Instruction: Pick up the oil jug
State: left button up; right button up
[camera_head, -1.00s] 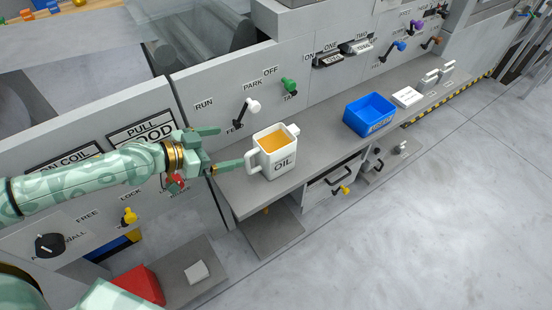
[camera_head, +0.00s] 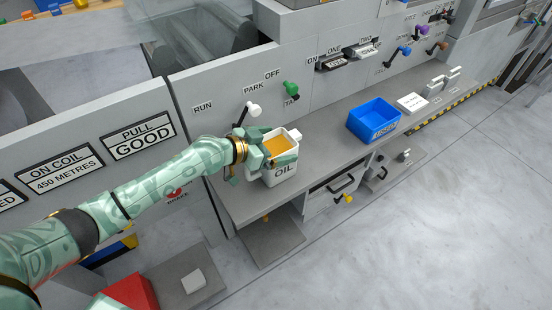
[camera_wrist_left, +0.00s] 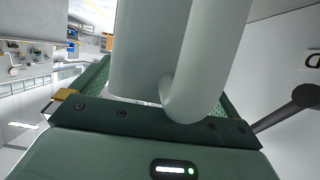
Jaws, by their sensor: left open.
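The oil jug (camera_head: 286,172) is a white, square jug marked OIL with orange-yellow oil inside. It stands upright on the grey shelf (camera_head: 240,200) in the head view. My left gripper (camera_head: 271,156) is open at the jug's left, handle side, its fingers partly over the jug and hiding its handle. In the left wrist view, the jug's pale handle (camera_wrist_left: 192,70) fills the middle, between the two green fingers. I cannot tell whether the fingers touch it. My right gripper is not in view.
A black lever with a white knob (camera_head: 253,109) and a green-knobbed lever (camera_head: 291,88) stick out of the panel behind the jug. A blue bin (camera_head: 374,118) and a white block (camera_head: 411,102) stand farther right on the shelf. The shelf between jug and bin is clear.

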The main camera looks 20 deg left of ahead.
pick_arm(q)
jog(key=shift+c, duration=0.7)
jog(key=shift+w+r, duration=0.1)
jog(key=c, duration=1.7)
